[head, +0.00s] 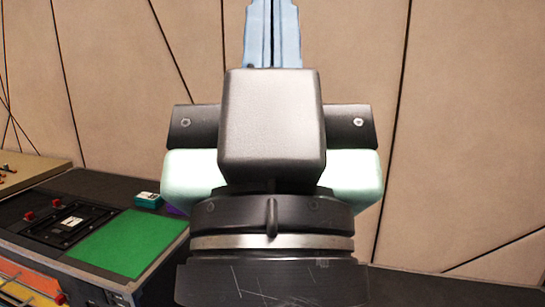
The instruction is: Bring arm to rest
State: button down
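My gripper (272,30) is in the middle of the head view, pointing up and away from the camera. Its dark wrist and hand housing fill the centre. Pale blue finger-like parts rise behind the housing to the top edge, close together with narrow dark lines between them. The fingertips are cut off or hidden, so I cannot tell whether they are open or shut. No held object shows.
A dark console (165,255) with a green panel (130,243) stands at lower left, close to my wrist in the picture. A small teal-and-white item (148,200) is on it. A beige panelled wall (470,130) is behind. A dark surface (430,290) shows at lower right.

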notch_tip(320, 180, up, 18)
jog(key=p, duration=1.6)
jog(key=shift+r, duration=0.15)
